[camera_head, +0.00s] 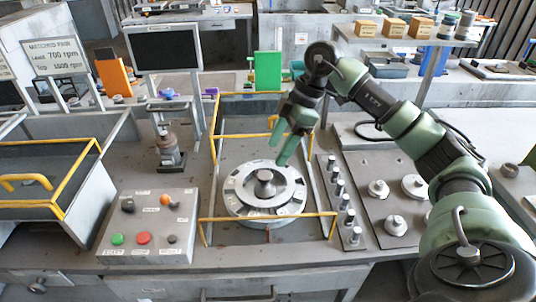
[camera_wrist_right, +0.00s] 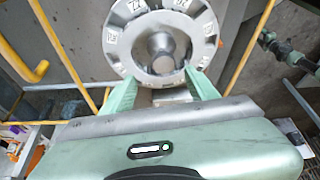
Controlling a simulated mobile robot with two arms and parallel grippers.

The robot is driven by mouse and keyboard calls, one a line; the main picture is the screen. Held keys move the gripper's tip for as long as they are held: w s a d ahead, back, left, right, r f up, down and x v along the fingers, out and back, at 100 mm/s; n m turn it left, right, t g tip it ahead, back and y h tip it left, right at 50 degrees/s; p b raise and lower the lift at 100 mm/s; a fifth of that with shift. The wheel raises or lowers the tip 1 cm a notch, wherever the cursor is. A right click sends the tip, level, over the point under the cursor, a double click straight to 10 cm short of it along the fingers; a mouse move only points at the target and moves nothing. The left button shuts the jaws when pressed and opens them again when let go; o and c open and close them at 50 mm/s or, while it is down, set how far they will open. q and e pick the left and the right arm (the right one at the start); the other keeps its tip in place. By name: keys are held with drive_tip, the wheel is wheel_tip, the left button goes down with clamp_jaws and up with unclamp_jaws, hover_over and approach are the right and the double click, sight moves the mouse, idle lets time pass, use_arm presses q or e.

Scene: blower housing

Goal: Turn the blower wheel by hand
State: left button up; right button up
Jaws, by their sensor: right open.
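The blower wheel is a round, light grey disc (camera_head: 237,190) with dark slots around its rim and a metal hub (camera_head: 265,184) in its middle. It lies flat on the bench inside a yellow-railed frame. My right gripper (camera_head: 287,153) is above the wheel's far right side, pointing down, its green fingers apart and empty. In the right wrist view the wheel (camera_wrist_right: 118,44) fills the top middle, with labels on its rim. The two fingertips (camera_wrist_right: 158,88) show just below the wheel's near edge in that picture; I cannot tell whether they touch it. My left gripper is not in view.
Yellow rails (camera_head: 268,217) stand in front of, behind and beside the wheel. A control box (camera_head: 148,225) with green and red buttons sits at left. A row of metal pegs (camera_head: 345,202) and a plate of round parts (camera_head: 395,225) lie at right. A monitor (camera_head: 165,50) stands behind.

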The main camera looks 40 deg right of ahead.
sight(265, 174)
drive_tip(key=a+f, duration=0.2)
drive_tip(key=shift+s+f+p, duration=0.2)
drive_tip(key=shift+f+p, duration=0.2)
drive_tip(key=x, duration=0.3)
drive_tip(key=shift+w+d+f, duration=0.1)
drive_tip(key=shift+w+f, duration=0.1)
drive_tip(key=shift+f, duration=0.25)
clamp_jaws()
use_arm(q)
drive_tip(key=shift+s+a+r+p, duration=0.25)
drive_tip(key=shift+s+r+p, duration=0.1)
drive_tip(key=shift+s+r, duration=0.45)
